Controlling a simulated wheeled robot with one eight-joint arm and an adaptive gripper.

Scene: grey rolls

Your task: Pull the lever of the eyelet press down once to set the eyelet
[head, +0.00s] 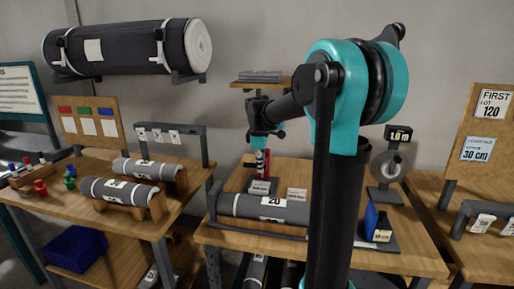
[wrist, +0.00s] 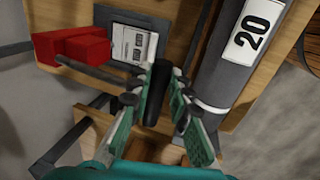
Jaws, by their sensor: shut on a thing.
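The eyelet press shows in the wrist view as a red body (wrist: 72,48) at upper left, with a dark bar running from it toward my fingers. In the head view its red part (head: 262,162) stands on the middle bench, below my gripper (head: 264,132). In the wrist view my gripper (wrist: 160,95) has its teal fingers closed on either side of a black cylindrical lever grip (wrist: 157,92). The join between bar and grip is partly hidden by the fingers. The eyelet itself cannot be made out.
A grey roll marked 20 (head: 265,207) lies on the middle bench (head: 222,236) in front of the press; it shows close to my fingers in the wrist view (wrist: 222,75). A blue block (head: 376,222) and a tape stand (head: 388,165) are to the right. Another bench (head: 75,195) stands left.

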